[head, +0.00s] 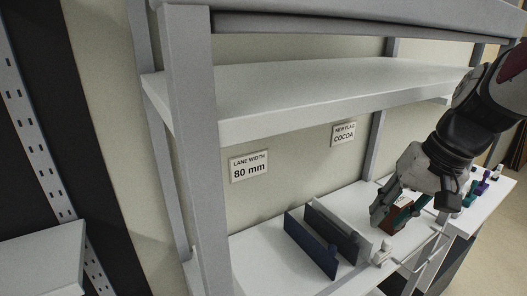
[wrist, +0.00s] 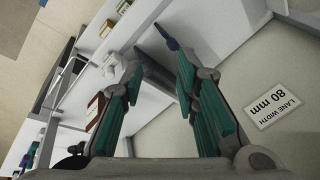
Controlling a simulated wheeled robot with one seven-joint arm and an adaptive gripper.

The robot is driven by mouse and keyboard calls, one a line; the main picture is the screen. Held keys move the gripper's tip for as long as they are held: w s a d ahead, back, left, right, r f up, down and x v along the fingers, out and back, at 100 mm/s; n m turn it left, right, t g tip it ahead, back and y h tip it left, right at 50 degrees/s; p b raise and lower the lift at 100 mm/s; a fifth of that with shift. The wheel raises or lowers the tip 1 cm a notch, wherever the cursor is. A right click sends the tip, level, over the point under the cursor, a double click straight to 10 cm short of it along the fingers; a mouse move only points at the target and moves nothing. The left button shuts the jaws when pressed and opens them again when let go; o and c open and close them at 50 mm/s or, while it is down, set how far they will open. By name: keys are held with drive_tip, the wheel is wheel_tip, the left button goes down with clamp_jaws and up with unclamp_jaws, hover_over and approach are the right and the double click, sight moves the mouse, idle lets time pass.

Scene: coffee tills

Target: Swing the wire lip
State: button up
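A thin pale wire bar (head: 418,256), which looks like the wire lip, runs along the front edge of the lower shelf in the head view. A small white block (head: 382,252) stands by its left end. My gripper (head: 396,218) is over the lower shelf, right of the dark dividers, pointing down. In the wrist view my gripper (wrist: 158,62) is open, with clear space between its green-padded fingers. A brown box (head: 397,220) shows by the fingers; in the wrist view it lies outside the left finger (wrist: 95,108).
A navy divider (head: 311,246) and a dark grey divider (head: 335,232) stand on the lower shelf (head: 262,262). The upper shelf (head: 300,92) hangs above. Signs read "LANE WIDTH 80 mm" (head: 249,166) and "COCOA" (head: 344,134). Small coloured items (head: 483,186) stand at the right. The shelf's left is bare.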

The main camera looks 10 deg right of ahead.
drive_tip(key=w+d+f+m+t+y+b, duration=0.25)
drive_tip(key=w+d+f+m+b, duration=0.2)
drive_tip(key=d+f, duration=0.75)
drive_tip(key=m+t+b, duration=0.3)
drive_tip(key=m+t, duration=0.1)
drive_tip(key=m, duration=0.1)
approach(437, 255)
drive_tip(key=f, duration=0.1)
drive_tip(key=shift+n+h, duration=0.25)
drive_tip(key=b+x, duration=0.2)
drive_tip(key=x, duration=0.2)
drive_tip(key=b+x, duration=0.3)
drive_tip(key=x, duration=0.2)
drive_tip(key=shift+w+a+r, duration=0.15)
drive_tip(key=shift+a+r, duration=0.05)
drive_tip(key=shift+r, duration=0.2)
clamp_jaws()
